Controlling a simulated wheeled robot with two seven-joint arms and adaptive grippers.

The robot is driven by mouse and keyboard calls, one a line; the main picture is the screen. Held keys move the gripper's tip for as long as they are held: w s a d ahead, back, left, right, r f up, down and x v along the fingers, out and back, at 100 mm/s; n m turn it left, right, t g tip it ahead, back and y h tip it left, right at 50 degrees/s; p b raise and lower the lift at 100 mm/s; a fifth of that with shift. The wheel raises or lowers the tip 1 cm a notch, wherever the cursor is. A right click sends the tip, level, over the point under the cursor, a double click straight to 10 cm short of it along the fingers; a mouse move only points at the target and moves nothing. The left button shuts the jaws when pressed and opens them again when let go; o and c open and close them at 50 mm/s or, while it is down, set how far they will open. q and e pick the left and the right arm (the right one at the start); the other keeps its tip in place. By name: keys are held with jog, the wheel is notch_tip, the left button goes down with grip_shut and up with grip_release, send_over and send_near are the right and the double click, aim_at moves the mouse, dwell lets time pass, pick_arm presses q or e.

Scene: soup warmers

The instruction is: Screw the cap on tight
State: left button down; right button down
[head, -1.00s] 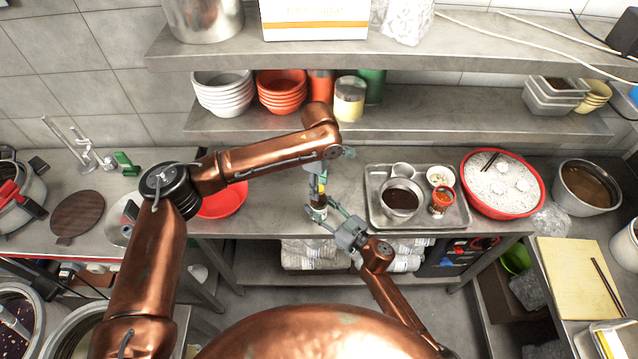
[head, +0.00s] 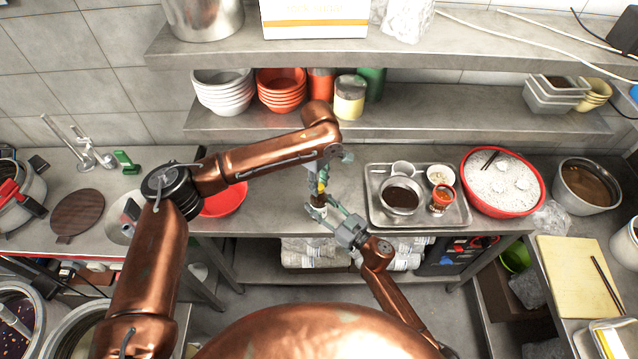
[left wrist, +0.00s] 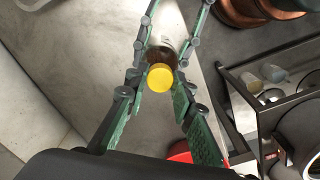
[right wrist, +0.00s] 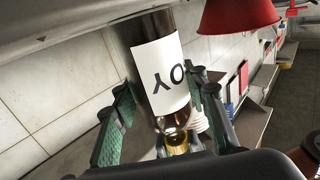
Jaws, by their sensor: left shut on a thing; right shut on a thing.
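The bottle (right wrist: 162,75) is dark with a white label and stands between my right gripper's fingers. My right gripper (right wrist: 160,105) is shut on it; in the head view this gripper (head: 326,209) comes from the lower right. The yellow cap (left wrist: 160,77) lies between the fingertips of my left gripper (left wrist: 160,82), which is shut on it. In the head view my left gripper (head: 318,180) is right above the bottle. The cap is at the bottle's neck end; I cannot tell how tightly it sits.
A metal tray (head: 377,222) with bowls stands to the right of my grippers, beside a red-rimmed bowl (head: 540,190). Shelves (head: 430,125) with stacked bowls run along the back.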

pick_arm(q)
jog(key=m, duration=1.5)
jog(key=shift+m, duration=0.4)
jog(key=m, duration=0.6)
jog(key=shift+w, duration=0.1)
jog(key=m, duration=2.1)
jog(key=shift+m, duration=0.4)
jog(key=c, duration=1.7)
grip_release()
jog(key=shift+f, duration=0.1)
